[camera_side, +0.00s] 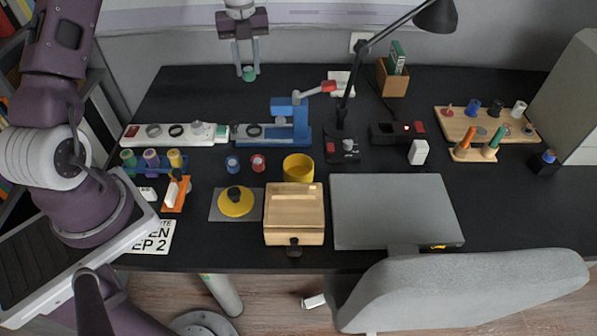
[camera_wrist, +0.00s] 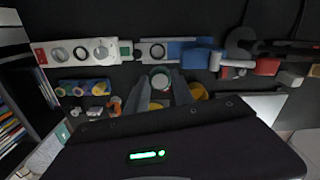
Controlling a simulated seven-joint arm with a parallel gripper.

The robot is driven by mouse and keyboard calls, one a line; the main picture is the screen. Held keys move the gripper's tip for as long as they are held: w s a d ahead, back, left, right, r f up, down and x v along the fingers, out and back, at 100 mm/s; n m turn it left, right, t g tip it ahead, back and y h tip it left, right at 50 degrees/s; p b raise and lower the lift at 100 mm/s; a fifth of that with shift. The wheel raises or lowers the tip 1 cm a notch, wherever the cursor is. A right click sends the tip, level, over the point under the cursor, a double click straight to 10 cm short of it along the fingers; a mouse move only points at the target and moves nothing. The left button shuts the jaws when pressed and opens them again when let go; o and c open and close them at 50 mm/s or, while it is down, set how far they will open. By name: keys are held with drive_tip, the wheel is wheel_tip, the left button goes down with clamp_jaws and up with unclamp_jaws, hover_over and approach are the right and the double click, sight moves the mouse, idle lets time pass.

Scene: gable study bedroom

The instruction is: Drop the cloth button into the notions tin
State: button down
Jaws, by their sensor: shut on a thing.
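My gripper (camera_side: 247,71) is at the back of the table, pointing down. It is shut on a small green round piece (camera_side: 249,75), which seems to be the cloth button. In the wrist view the piece (camera_wrist: 160,79) shows a pale face between the fingertips (camera_wrist: 161,85). An open yellow cylinder (camera_side: 298,169), which I take as the notions tin, stands mid-table, in front and to the right of my gripper. It shows partly in the wrist view (camera_wrist: 198,91), beside the right finger. A yellow lid with a black knob (camera_side: 236,204) lies on a grey mat.
A wooden box (camera_side: 294,218) stands in front of the tin. A closed grey laptop-like slab (camera_side: 395,211) lies to its right. A black lamp (camera_side: 342,120) rises behind. Blue and red spools (camera_side: 258,163) sit left.

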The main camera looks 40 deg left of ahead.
drive_tip(key=s+d, duration=0.2)
drive_tip(key=d, duration=1.9)
wheel_tip(320, 180, down, 11)
drive_tip(key=c, duration=1)
unclamp_jaws()
drive_tip(key=shift+d, duration=0.1)
wheel_tip(320, 180, up, 7)
